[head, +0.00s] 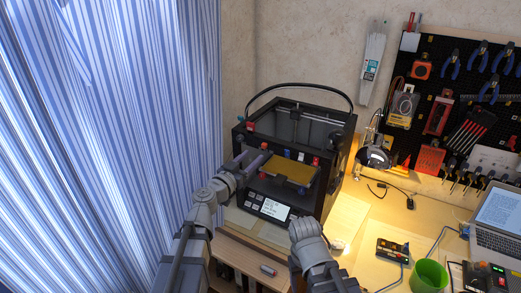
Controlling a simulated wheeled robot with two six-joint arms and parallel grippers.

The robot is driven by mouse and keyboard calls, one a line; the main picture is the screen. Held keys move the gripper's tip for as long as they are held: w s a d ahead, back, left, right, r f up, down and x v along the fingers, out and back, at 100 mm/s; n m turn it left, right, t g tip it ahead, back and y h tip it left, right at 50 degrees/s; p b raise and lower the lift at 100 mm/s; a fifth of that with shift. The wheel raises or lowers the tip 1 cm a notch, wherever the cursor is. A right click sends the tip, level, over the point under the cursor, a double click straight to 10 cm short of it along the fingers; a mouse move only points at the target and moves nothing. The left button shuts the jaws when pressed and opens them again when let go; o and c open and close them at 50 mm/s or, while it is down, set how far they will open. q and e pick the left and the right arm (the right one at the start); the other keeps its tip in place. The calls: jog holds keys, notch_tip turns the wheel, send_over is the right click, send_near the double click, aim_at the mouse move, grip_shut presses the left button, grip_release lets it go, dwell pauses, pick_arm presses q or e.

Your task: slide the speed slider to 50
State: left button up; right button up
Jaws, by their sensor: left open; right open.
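A black 3D printer (337,128) stands on a wooden stand in the middle of the head view. Its front control panel (268,207) has a lit white screen and small buttons. I cannot make out a speed slider or its setting at this size. My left gripper (252,160) is open and empty in front of the printer's open front, up and left of the panel. It hides part of the printer's left front. My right gripper (307,230) is low in front of the printer, right of and below the panel. Its fingers are hard to make out.
A striped blue curtain (110,130) fills the left. A lit desk to the right holds a green cup (428,275), a small electronic box (392,251) and a laptop (497,222). A pegboard (445,75) with tools hangs behind.

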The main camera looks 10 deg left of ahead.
aim_at(263, 147)
pick_arm(q)
jog(key=x, duration=0.6)
jog(key=shift+w+d, duration=0.1)
jog(key=shift+w, duration=0.1)
jog(key=shift+c, duration=0.4)
grip_shut()
dwell(0.7)
